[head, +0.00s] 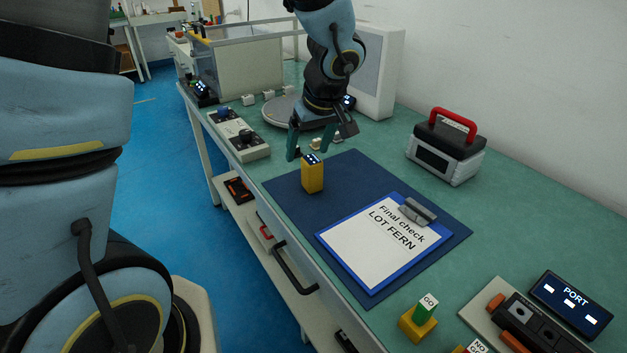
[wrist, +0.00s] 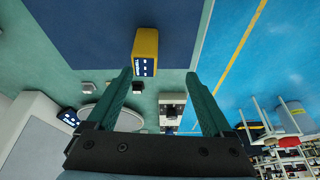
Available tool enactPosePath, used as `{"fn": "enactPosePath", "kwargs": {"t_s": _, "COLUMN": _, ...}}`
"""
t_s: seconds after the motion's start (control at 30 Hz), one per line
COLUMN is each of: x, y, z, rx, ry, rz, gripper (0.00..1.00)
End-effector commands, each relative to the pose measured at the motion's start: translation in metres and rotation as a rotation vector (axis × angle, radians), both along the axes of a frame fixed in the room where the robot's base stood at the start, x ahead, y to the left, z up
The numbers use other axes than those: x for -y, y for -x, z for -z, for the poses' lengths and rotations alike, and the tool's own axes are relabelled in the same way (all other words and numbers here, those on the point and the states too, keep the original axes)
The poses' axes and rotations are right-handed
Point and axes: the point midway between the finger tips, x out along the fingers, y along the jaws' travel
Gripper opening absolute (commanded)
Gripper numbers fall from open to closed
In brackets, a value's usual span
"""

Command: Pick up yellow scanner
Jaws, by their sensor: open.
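The yellow scanner (head: 312,176) stands upright on the dark blue mat (head: 285,190), near the mat's far left corner. Its dark top face carries small white marks. My gripper (head: 313,150) is above and just behind the scanner in the head view, with its fingers apart and nothing between them. In the wrist view the scanner (wrist: 146,50) lies ahead of the open fingertips of my gripper (wrist: 163,75), nearer the left finger. The scanner and fingers look apart.
A clipboard (head: 380,245) reading "Final check LOT FERN" lies on the mat. A grey case with a red handle (head: 446,150) stands to the right. A control box (head: 238,135) is at the left edge. Yellow blocks (head: 418,324) and a PORT display (head: 571,303) are in front.

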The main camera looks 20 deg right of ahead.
Motion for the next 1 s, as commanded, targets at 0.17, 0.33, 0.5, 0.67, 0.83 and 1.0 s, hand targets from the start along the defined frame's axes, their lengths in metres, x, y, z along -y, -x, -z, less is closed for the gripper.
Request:
{"fn": "enactPosePath", "kwargs": {"t_s": 0.17, "x": 0.019, "y": 0.004, "z": 0.010, "rx": 0.023, "ry": 0.018, "rz": -0.011, "gripper": 0.85}}
{"fn": "enactPosePath", "kwargs": {"t_s": 0.33, "x": 0.018, "y": -0.006, "z": 0.035, "rx": 0.022, "ry": 0.018, "rz": -0.014, "gripper": 0.85}}
{"fn": "enactPosePath", "kwargs": {"t_s": 0.5, "x": 0.017, "y": -0.014, "z": 0.052, "rx": 0.023, "ry": 0.019, "rz": -0.016, "gripper": 0.85}}
{"fn": "enactPosePath", "kwargs": {"t_s": 0.67, "x": 0.018, "y": -0.017, "z": 0.059, "rx": 0.022, "ry": 0.020, "rz": -0.015, "gripper": 0.85}}
{"fn": "enactPosePath", "kwargs": {"t_s": 0.83, "x": 0.020, "y": -0.024, "z": 0.077, "rx": 0.021, "ry": 0.017, "rz": -0.013, "gripper": 0.85}}
{"fn": "enactPosePath", "kwargs": {"t_s": 1.0, "x": 0.020, "y": -0.032, "z": 0.097, "rx": 0.022, "ry": 0.019, "rz": -0.014, "gripper": 0.85}}
